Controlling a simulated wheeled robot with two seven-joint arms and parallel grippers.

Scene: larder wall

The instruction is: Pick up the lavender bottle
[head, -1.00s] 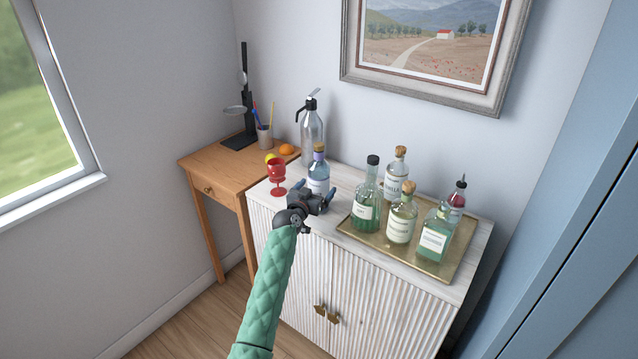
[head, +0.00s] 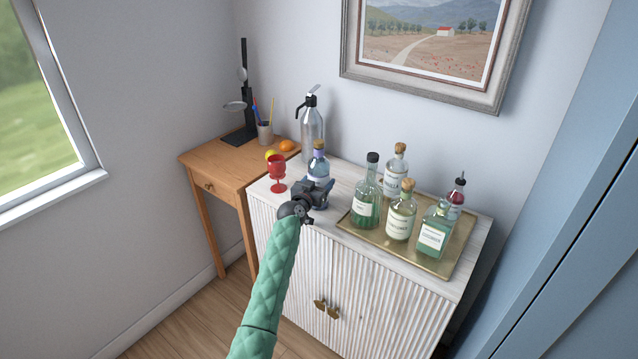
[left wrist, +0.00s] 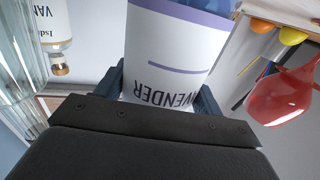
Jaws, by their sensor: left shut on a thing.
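The lavender bottle (head: 318,165) is clear bluish glass with a cork stopper and a white and purple label. It stands upright on the white cabinet top, left of the tray. In the left wrist view its label (left wrist: 170,65), reading partly "VENDER", fills the middle between the two fingers. My left gripper (head: 318,187) reaches it from the front and is shut on it, low on the body. The gripper hides the bottle's lower part in the head view. My right gripper is in neither view.
A red goblet (head: 277,172) stands close left of the bottle. A siphon (head: 311,125) stands behind it. A brass tray (head: 432,264) with several bottles is at right. A wooden desk (head: 215,165) with fruit, a pen cup and a lamp is at left.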

